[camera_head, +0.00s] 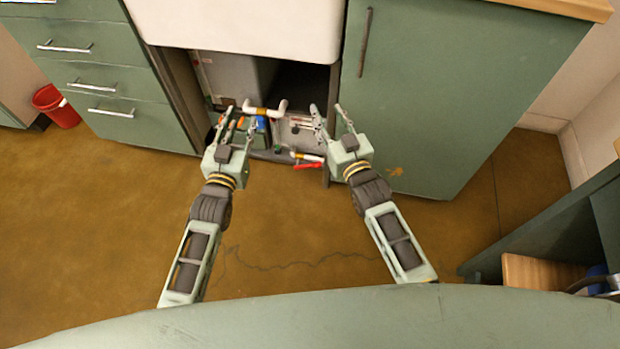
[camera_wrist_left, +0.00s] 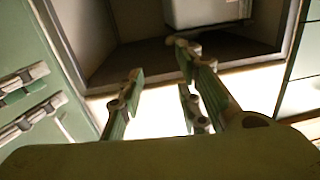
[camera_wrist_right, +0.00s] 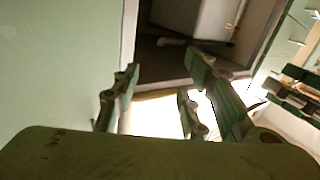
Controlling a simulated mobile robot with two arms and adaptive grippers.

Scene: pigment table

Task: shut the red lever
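The red lever (camera_head: 307,166) shows low in the opening under the sink in the head view. It lies roughly along a short white pipe (camera_head: 309,157) with a yellow band, just beside it. My left gripper (camera_head: 238,117) is open and empty, to the left of the lever and in front of the opening. My right gripper (camera_head: 328,110) is open and empty, above and to the right of the lever, near the cabinet's right side. Neither touches the lever. I cannot make out the lever in either wrist view.
Small coloured items, one blue (camera_head: 261,121), sit behind my left gripper. A closed green door (camera_head: 455,90) is on the right, drawers (camera_head: 105,85) on the left. A red bucket (camera_head: 57,105) stands far left. The floor ahead is clear.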

